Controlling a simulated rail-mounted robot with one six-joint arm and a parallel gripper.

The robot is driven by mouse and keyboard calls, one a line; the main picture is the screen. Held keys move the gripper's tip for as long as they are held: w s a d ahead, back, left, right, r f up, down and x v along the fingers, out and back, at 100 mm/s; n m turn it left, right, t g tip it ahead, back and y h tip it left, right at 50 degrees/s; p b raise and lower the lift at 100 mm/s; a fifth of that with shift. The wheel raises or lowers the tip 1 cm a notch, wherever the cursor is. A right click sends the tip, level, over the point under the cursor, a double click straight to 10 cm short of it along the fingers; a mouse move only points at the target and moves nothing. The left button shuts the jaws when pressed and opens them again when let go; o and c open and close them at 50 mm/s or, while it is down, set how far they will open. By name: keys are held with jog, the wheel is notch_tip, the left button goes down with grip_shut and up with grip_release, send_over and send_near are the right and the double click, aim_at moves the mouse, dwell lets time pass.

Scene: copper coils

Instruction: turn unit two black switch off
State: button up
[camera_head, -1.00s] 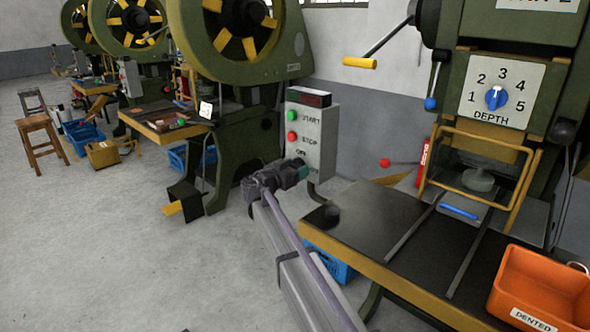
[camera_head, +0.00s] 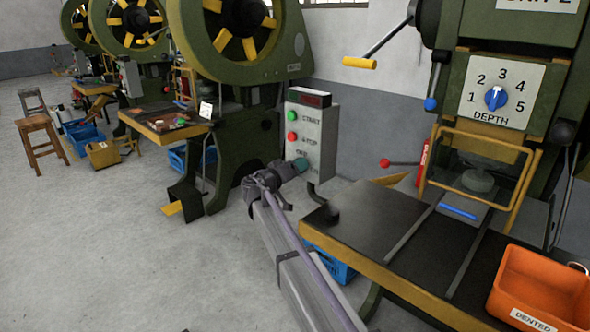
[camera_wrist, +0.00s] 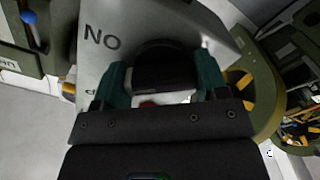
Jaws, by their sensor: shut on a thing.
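A grey control box (camera_head: 311,125) stands left of the press with the cropped unit 2 sign. It has a green START button (camera_head: 292,116), a red STOP button (camera_head: 292,136) and an ON label lower down. My gripper (camera_head: 300,165) is at the lower part of its face and hides the switch in the head view. In the wrist view, the teal fingers of my gripper (camera_wrist: 163,82) are shut on the black switch (camera_wrist: 165,62), one on each side. The ON label (camera_wrist: 102,38) shows upside down beside it. The switch's exact angle is hard to tell.
The press table (camera_head: 370,225) with two rails is right of my arm. An orange bin (camera_head: 540,290) labelled DENTED sits at its front right. A red-knobbed lever (camera_head: 385,162) stands behind the table. Open floor (camera_head: 130,260) lies to the left.

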jog(key=n, duration=0.5)
jog(key=shift+n, duration=2.5)
jog(key=o, duration=0.9)
jog(key=shift+o, duration=0.2)
jog(key=v, duration=1.1)
